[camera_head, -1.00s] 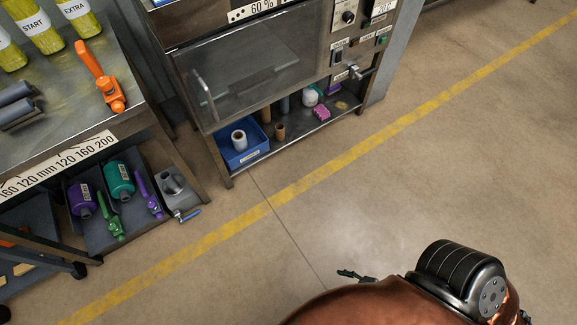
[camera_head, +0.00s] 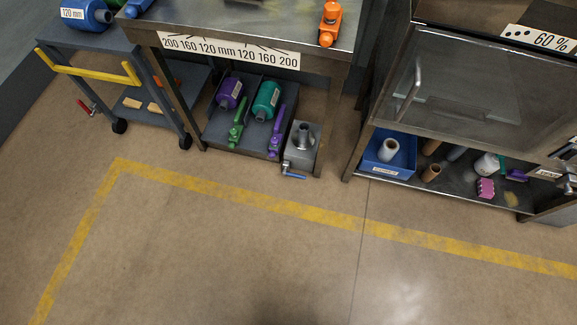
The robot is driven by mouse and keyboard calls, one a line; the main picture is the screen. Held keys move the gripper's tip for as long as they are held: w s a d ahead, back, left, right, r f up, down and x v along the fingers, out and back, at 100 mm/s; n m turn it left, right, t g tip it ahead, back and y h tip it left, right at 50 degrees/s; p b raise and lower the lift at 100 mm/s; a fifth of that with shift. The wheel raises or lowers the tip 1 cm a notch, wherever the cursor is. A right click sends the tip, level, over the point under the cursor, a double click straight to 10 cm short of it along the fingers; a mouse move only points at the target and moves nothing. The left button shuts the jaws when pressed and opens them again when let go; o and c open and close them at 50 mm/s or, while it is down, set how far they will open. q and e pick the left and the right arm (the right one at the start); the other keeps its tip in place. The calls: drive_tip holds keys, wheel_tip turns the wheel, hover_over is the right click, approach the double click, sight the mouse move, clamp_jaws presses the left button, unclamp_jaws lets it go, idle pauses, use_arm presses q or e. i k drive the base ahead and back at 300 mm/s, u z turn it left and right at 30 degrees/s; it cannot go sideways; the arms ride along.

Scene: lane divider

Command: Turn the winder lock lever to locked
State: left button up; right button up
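No part labelled as the winder lock lever can be made out. At the right edge, a metal handle (camera_head: 570,186) on the glass-fronted cabinet is partly cut off by the frame. I cannot tell whether either is the winder lock lever. Neither of my grippers is in view.
A workbench (camera_head: 345,58) stands in the middle, with bottles and clamps on its lower shelf. A cart with a yellow handle (camera_head: 90,78) is at left. The cabinet (camera_head: 470,90) is at right. Floor in front, crossed by a yellow line (camera_head: 250,200), is clear.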

sight(284, 172)
drive_tip(key=u, duration=0.55)
drive_tip(key=i, duration=1.2)
drive_tip(key=z, duration=0.5)
